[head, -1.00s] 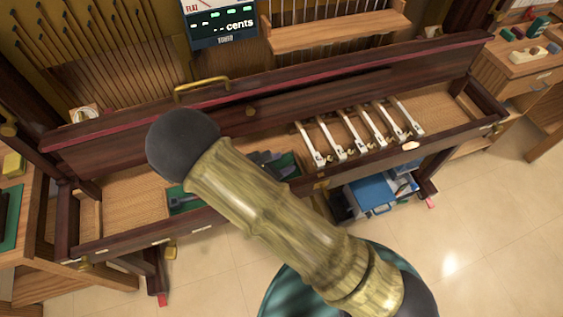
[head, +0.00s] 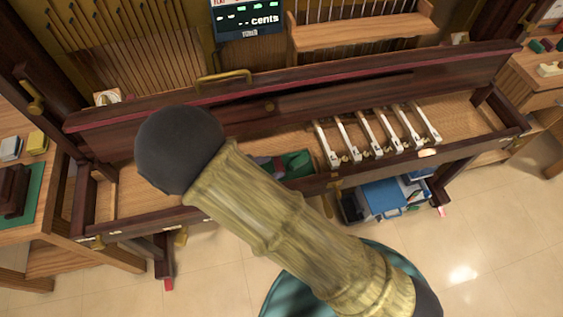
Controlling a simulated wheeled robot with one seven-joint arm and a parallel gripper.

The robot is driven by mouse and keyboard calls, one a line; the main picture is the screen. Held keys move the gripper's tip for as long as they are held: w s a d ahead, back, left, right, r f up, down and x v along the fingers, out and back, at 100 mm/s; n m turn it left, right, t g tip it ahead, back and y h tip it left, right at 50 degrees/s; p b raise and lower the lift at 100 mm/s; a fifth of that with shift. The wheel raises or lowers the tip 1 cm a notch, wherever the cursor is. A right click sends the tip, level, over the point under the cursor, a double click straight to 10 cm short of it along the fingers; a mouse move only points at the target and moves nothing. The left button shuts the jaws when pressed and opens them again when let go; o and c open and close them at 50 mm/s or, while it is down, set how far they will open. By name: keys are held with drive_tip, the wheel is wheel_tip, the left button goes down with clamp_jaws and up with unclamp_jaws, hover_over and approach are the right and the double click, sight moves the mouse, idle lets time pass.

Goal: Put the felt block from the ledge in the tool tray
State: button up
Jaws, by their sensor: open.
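A small cream block (head: 428,153), which looks like the felt block, lies on the front ledge (head: 470,143) of the long wooden case, just in front of the white key levers. A green tray (head: 300,165) with dark tools in it, which looks like the tool tray, sits inside the case. My arm covers most of this tray, and only its right end shows. My gripper is not in view; only my arm's dark round joint and greenish links show, crossing in front of the case.
Several white key levers (head: 375,133) stand in the case, between the tray and its right end. A blue toolbox (head: 388,198) is under the case. A side table (head: 15,240) at left holds yellow blocks (head: 37,142). The case floor at left is bare.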

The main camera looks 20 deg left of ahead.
drive_tip(key=shift+s+a+r, duration=0.2)
drive_tip(key=shift+s+a, duration=0.1)
drive_tip(key=shift+s, duration=0.1)
drive_tip(key=shift+s, duration=0.1)
idle(0.3)
drive_tip(key=w+d+m+g, duration=0.1)
drive_tip(key=d+m, duration=0.1)
drive_tip(key=d, duration=0.1)
drive_tip(key=w+d+r+m+g, duration=0.1)
drive_tip(key=d+m+g, duration=0.1)
drive_tip(key=d, duration=0.1)
drive_tip(key=w+d+r+m+g, duration=0.1)
drive_tip(key=d+m, duration=0.1)
drive_tip(key=d, duration=0.1)
drive_tip(key=shift+r+g+h, duration=0.25)
drive_tip(key=shift+g+h, duration=0.15)
drive_tip(key=d+r+m+g+y, duration=0.1)
drive_tip(key=d+r+m+y, duration=0.3)
drive_tip(key=d+m, duration=0.7)
drive_tip(key=s+d+r+m+g+y, duration=0.1)
drive_tip(key=d+r+m+y, duration=0.3)
drive_tip(key=d+r+m, duration=0.3)
drive_tip(key=d+m, duration=0.4)
drive_tip(key=shift+s+d+m, duration=0.15)
drive_tip(key=shift+d+m, duration=0.25)
